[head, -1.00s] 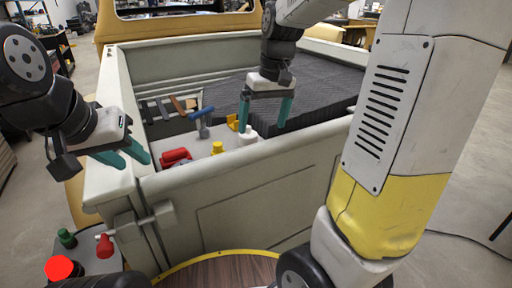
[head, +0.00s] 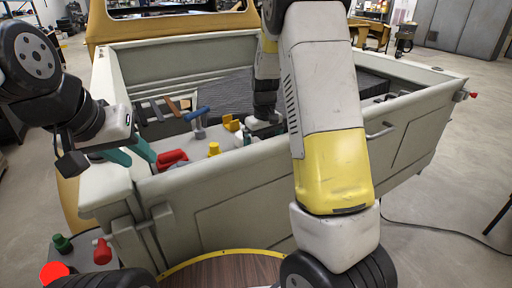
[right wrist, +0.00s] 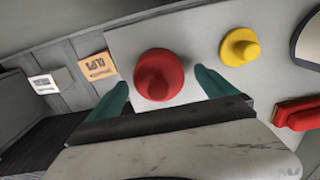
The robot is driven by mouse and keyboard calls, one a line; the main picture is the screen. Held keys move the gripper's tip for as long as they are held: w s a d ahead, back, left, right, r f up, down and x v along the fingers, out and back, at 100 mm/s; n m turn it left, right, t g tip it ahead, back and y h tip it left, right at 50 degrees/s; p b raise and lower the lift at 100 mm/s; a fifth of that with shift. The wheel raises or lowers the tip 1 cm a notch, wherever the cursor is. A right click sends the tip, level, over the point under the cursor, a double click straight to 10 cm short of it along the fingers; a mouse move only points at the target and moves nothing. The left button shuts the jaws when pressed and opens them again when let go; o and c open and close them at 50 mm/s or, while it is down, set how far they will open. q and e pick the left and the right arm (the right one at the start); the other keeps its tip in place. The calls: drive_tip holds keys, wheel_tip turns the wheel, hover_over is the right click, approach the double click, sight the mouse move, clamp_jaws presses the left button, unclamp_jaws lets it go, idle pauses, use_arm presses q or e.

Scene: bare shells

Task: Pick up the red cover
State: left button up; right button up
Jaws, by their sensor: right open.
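The red cover (right wrist: 158,75) is a round red lid with a knob, on a pale surface in the right wrist view. My right gripper (right wrist: 161,80) is open, with one teal finger on each side of the cover; I cannot tell if they touch it. In the head view the right gripper's body (head: 262,124) is low inside the truck bed, its fingers hidden, and I cannot make out this cover there. My left gripper (head: 132,154) is open and empty over the bed's left front corner.
A yellow knobbed piece (right wrist: 240,47) and a long red item (right wrist: 298,114) lie close to the cover. The truck bed's front wall (head: 235,190) stands before me. A bright red disc (head: 54,273) and a green-capped item (head: 62,243) are at lower left.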

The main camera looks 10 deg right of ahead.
drive_tip(key=shift+f, duration=0.65)
drive_tip(key=c, duration=1.4)
